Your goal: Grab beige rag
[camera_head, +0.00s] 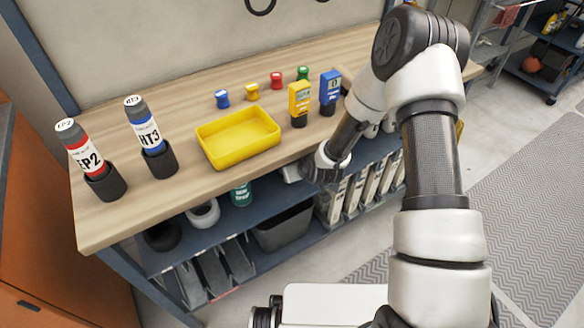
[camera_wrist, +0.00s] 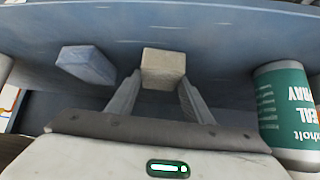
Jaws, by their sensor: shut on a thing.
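The beige rag (camera_wrist: 163,66) is a small folded block in the wrist view, between the tips of my gripper's two fingers. My gripper (camera_wrist: 162,88) is shut on it, with a finger against each side. I cannot tell whether the rag rests on the blue shelf or is slightly lifted. In the head view, my gripper reaches in under the workbench top at the lower shelf; its fingertips are hidden. A pale thing (camera_head: 291,172) shows beside it there, too small to identify.
A blue-grey folded block (camera_wrist: 87,64) lies left of the rag in the wrist view. A green spray can (camera_wrist: 287,115) stands close on the right. The wooden bench top (camera_head: 195,110) overhangs the blue shelf. A yellow tray (camera_head: 205,135) sits on the top.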

